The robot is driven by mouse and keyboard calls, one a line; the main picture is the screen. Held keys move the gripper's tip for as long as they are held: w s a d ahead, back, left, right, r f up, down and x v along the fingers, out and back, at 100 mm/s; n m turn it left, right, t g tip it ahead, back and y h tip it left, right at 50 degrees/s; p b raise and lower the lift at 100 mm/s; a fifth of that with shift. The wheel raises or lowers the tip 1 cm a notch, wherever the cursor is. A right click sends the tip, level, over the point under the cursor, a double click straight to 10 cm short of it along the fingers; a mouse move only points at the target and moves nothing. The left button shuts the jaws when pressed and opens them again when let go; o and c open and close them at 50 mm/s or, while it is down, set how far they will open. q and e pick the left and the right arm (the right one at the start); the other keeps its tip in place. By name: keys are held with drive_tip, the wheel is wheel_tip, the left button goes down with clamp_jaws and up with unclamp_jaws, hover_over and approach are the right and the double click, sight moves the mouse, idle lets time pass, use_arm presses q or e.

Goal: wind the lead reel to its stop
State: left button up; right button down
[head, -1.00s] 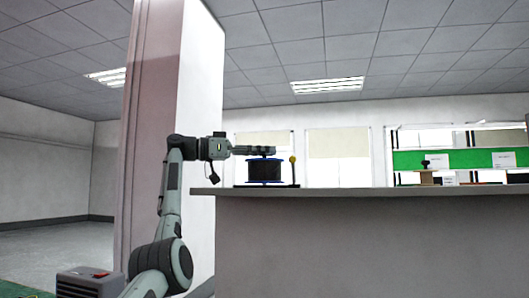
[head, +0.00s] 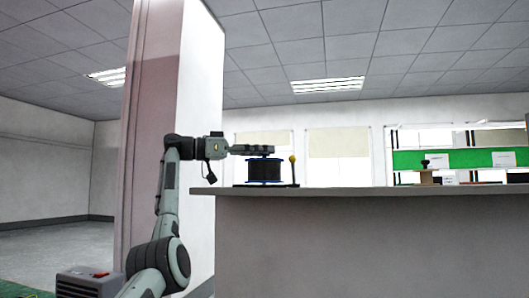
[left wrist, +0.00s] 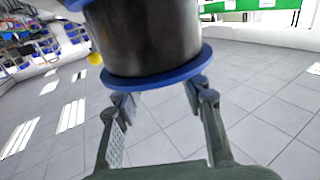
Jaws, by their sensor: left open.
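The lead reel (head: 265,170) has a dark drum between blue flanges and stands upright near the left end of the grey counter. A thin post with a yellow ball (head: 293,159) stands just right of it. My left gripper (head: 270,150) reaches in from the left, level, just above the reel's top flange. In the left wrist view, the reel (left wrist: 145,35) fills the upper middle and its blue flange (left wrist: 155,80) lies close to the two spread fingers (left wrist: 160,92). Nothing shows between the fingers. Whether they touch the flange I cannot tell. My right gripper is not in view.
The counter (head: 370,191) is bare to the right of the post. A wide pillar (head: 165,80) stands behind my left arm. A shelf with a green panel (head: 460,159) and small items is at the far right. A grey box (head: 88,282) is at lower left.

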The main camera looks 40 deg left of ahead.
use_arm(q)
drive_tip(key=v, duration=1.1)
drive_tip(key=shift+s+a, duration=0.1)
